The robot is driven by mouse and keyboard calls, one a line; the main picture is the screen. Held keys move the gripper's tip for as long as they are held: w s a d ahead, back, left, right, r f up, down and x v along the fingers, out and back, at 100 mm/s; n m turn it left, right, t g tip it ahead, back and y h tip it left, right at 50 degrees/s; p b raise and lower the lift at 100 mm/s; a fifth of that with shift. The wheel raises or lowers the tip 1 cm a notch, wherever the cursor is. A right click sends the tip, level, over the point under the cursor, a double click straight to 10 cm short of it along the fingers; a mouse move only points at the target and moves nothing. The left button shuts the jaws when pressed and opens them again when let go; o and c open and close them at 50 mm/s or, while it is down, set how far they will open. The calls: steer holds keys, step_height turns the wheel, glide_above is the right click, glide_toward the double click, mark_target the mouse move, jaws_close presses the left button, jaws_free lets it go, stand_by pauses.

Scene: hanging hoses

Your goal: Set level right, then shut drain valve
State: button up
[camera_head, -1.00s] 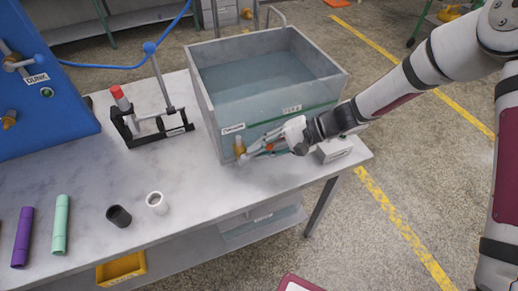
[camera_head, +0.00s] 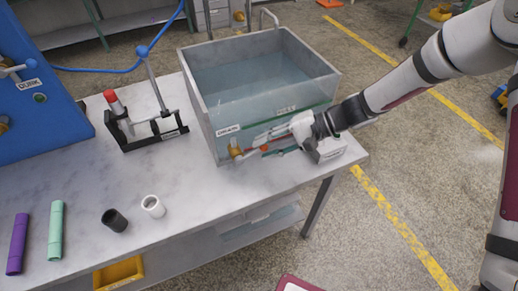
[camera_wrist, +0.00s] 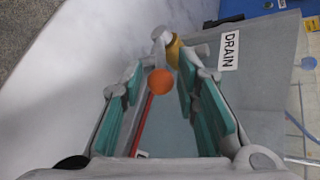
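The clear tank (camera_head: 310,88) holds water and stands at the table's right end, with a green line (camera_head: 290,112) on its front wall. I cannot tell exactly how the water surface (camera_head: 255,80) sits against that line. The brass drain valve (camera_head: 236,151) is low on the front wall below the DRAIN label (camera_head: 228,131); it also shows in the wrist view (camera_wrist: 173,50). My gripper (camera_head: 254,146) reaches it from the right. In the wrist view my gripper (camera_wrist: 172,78) is open, its fingers on either side of an orange ball (camera_wrist: 160,83) and red bar (camera_wrist: 142,125). Contact is unclear.
A small grey box (camera_head: 328,149) stands under my wrist near the table edge. Black (camera_head: 115,219) and white (camera_head: 153,206) cups stand in front. The table's front middle is clear.

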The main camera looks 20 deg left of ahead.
steer(key=v, duration=0.9)
